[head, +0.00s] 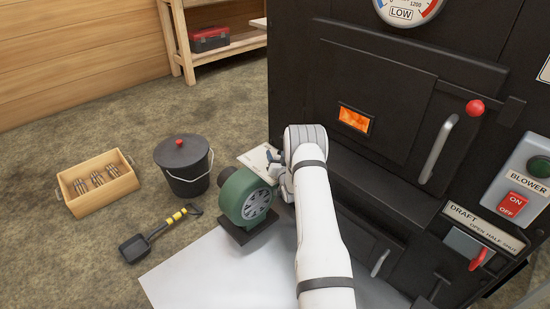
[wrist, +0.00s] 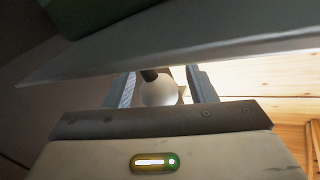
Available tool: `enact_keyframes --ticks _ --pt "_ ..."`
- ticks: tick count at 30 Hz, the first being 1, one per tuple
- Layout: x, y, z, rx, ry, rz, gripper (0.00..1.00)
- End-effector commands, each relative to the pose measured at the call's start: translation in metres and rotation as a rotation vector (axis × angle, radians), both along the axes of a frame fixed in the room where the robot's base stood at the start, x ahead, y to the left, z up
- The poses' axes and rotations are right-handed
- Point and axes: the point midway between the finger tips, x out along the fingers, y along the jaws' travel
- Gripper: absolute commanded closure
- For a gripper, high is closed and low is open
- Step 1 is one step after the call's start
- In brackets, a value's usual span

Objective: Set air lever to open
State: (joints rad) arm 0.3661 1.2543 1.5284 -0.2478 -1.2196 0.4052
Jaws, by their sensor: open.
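In the wrist view a pale ball knob (wrist: 158,91) on a dark rod (wrist: 150,76) sits between the two fingers of my gripper (wrist: 164,86). I take it for the air lever's knob. The gripper is open, with a gap visible on each side of the knob. In the head view my gripper (head: 277,166) is beside a pale plate (head: 256,158), just behind the green blower. My arm and gripper hide the lever there, so its setting cannot be told.
The green blower (head: 236,199) stands close by the gripper. The black firebox front (head: 385,110) has a red-knobbed draft lever (head: 482,257) and a blower switch (head: 517,203). A lidded bucket (head: 184,172), shovel (head: 140,246) and wooden crate (head: 75,202) are on the floor at left.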

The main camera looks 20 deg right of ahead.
Motion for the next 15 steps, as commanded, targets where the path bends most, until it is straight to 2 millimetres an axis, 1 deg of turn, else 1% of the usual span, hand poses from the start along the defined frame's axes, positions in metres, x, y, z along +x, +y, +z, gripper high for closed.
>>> enact_keyframes --ticks 3,15 --pt "0.0000 0.0007 0.0002 0.000 0.000 0.001 0.50" --pt "0.0003 0.0022 0.0004 0.000 -0.001 0.003 0.83"
